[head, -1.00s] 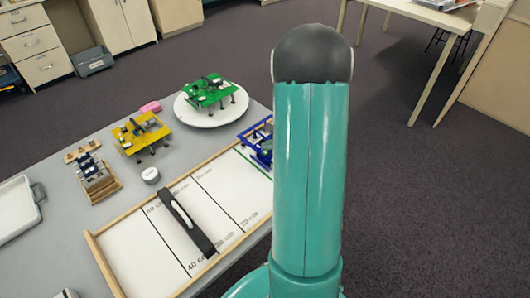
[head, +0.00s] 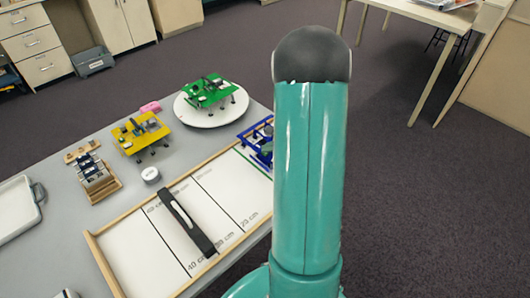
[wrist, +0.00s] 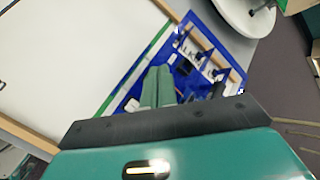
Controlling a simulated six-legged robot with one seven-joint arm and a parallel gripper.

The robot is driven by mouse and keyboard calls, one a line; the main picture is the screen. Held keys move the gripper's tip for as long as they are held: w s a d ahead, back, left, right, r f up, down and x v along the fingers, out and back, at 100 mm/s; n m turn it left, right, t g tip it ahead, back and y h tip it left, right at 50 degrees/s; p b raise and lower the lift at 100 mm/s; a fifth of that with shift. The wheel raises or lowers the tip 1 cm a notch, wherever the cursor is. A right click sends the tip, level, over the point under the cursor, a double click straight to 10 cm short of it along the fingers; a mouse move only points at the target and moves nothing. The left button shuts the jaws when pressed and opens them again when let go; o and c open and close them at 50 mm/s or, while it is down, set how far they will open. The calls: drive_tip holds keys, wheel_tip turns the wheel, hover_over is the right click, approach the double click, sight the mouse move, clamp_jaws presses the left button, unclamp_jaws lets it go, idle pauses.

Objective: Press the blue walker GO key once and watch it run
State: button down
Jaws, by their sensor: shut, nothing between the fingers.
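The blue walker (head: 252,136) stands at the right end of the white marked track board (head: 215,185), partly hidden behind my arm. In the wrist view its blue frame (wrist: 238,75) lies just beyond my fingers, with black and pale parts on it. My gripper (wrist: 157,80) is shut and empty, its green fingertips overlapping the near part of the walker in that view. I cannot tell whether they touch it. I cannot make out the GO key, which may be hidden by the fingers.
A yellow walker (head: 153,124) and a green walker (head: 222,90) on a white disc (head: 205,117) stand behind the board. A black bar (head: 190,226) lies across the board. A wooden rack (head: 103,190), white puck (head: 150,174) and tray (head: 12,210) are at the left.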

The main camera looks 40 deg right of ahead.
sight(267, 155)
idle(0.5)
drive_tip(key=shift+r, duration=0.65)
drive_tip(key=shift+r, duration=0.1)
drive_tip(key=shift+r, duration=2.4)
drive_tip(key=shift+a, duration=0.1)
